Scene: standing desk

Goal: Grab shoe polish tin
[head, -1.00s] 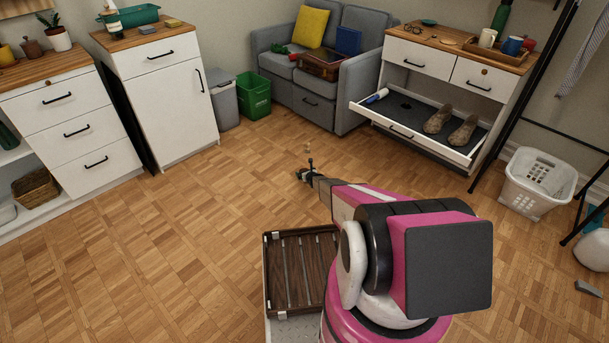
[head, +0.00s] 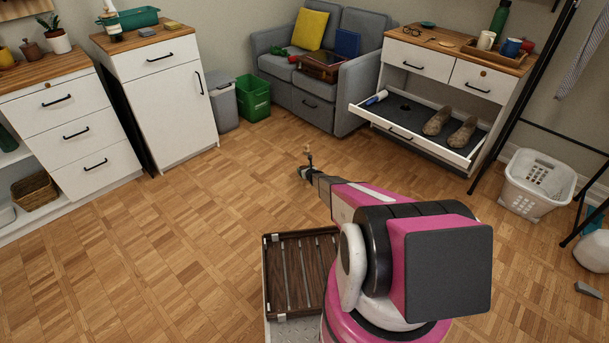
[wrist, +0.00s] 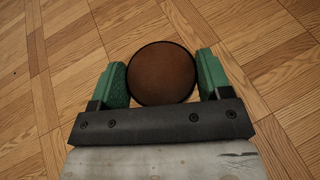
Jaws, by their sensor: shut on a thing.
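The shoe polish tin (wrist: 161,73) is a round brown disc with a thin dark rim in the wrist view. It sits between the two green fingers of my gripper (wrist: 162,80), one at its left side and one at its right. The gripper is shut on it, and only wood floor shows behind it. In the head view my gripper (head: 304,173) is small, at the far end of my arm over the open floor. The tin is too small there to make out clearly.
The pulled-out shoe drawer (head: 402,134) juts out at the right, holding brown shoes (head: 437,121). A white laundry basket (head: 538,184) stands right of it. The grey sofa (head: 345,95) and green bin (head: 253,98) are at the back, white cabinets (head: 165,100) at the left. The middle floor is clear.

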